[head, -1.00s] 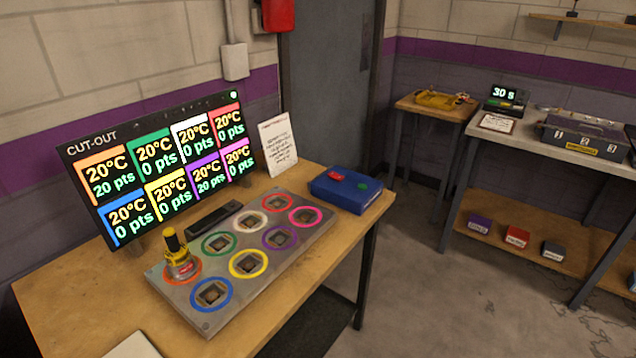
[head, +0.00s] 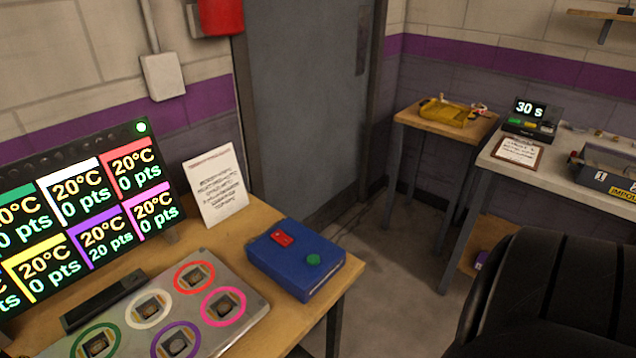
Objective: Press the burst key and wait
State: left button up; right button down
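No key with a readable "burst" label shows. A blue box (head: 296,259) lies on the near wooden table, with a red key (head: 283,238) and a green round button (head: 313,259) on top. A black timer box (head: 528,121) stands on the far bench; its display reads "30 s", and small green and yellow keys sit below it. Neither of my grippers is in view.
The grey slot plate (head: 251,306) with coloured rings lies at the lower left, before a points screen (head: 139,127). A paper sign (head: 215,186) leans behind it. A yellow tray (head: 447,112) rests on a small table.

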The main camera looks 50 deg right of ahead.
aim_at(313, 260)
jog(key=i+l, duration=0.1)
jog(key=l, duration=1.4)
jog(key=i+u, duration=0.05)
jog(key=i, duration=0.05)
